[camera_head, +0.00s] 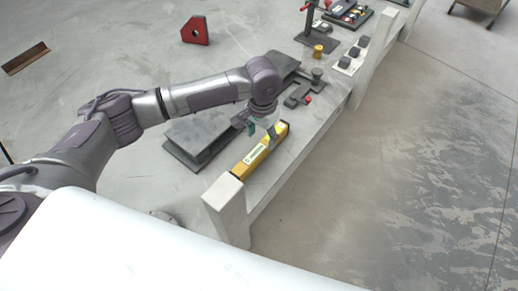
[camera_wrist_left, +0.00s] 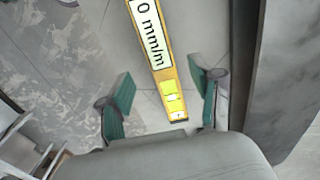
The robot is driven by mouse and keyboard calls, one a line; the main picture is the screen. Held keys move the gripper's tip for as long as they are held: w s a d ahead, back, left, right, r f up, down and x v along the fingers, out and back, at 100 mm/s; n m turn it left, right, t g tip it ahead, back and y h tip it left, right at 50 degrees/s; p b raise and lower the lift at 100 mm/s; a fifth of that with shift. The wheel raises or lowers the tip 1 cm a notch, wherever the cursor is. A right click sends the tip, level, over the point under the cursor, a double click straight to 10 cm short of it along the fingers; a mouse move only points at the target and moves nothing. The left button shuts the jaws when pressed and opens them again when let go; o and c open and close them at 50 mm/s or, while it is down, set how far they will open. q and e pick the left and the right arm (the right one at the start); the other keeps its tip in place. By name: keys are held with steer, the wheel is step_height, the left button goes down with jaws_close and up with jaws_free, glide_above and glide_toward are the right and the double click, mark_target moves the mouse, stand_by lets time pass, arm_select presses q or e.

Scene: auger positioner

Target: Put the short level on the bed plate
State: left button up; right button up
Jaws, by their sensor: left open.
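The short level is a yellow bar (camera_head: 258,157) with a pale label, lying along the front edge of the bench. It also shows in the left wrist view (camera_wrist_left: 150,35), where its near end lies between my fingers. A long dark grey flanged slab (camera_head: 190,140), apparently the bed plate, lies behind the level, partly hidden by my arm. My left gripper (camera_head: 260,126) is over the level's far end. In the left wrist view my left gripper (camera_wrist_left: 163,100) is open, its green pads apart on either side of the level with gaps. My right gripper is not in view.
A dark clamp-like part (camera_head: 297,96) and a red-tipped piece lie just beyond the level. A white block with dark knobs (camera_head: 352,58) stands farther along. A pale post (camera_head: 228,205) rises at the near corner. A red block (camera_head: 195,31) lies at the back.

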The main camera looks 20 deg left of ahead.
mark_target(262, 146)
arm_select(q)
steer(key=shift+f, duration=0.65)
steer(key=shift+w+f, duration=0.1)
steer(key=shift+f, duration=0.9)
step_height(262, 146, down, 4)
steer(key=shift+r+p, duration=0.25)
steer(key=shift+p, duration=0.25)
steer(key=shift+f, duration=0.2)
steer(key=c, duration=0.7)
jaws_close()
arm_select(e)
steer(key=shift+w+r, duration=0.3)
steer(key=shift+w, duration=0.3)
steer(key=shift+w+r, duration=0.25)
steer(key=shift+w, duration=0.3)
